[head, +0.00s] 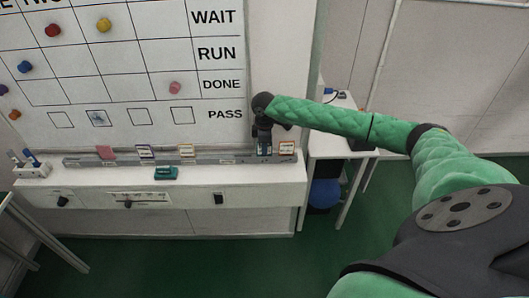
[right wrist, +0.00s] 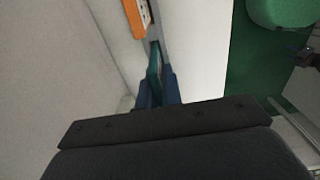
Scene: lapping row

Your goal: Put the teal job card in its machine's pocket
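The teal job card (right wrist: 154,62) shows edge-on in the right wrist view, between the two dark blue fingers of my right gripper (right wrist: 158,92). The fingers are close together and look shut on it. In the head view my right gripper (head: 263,148) points down at the right end of the grey rail (head: 225,158) on the white ledge, just left of an orange-edged card (head: 287,147). The fingers mostly hide the teal card there. I cannot tell whether its lower edge is inside the rail. My left gripper is not in view.
Other cards, including a pink one (head: 106,153) and a yellow-edged one (head: 187,151), stand along the rail. A dark teal block (head: 165,173) lies on the ledge. The whiteboard (head: 120,95) rises behind. A white side table (head: 330,146) stands to the right.

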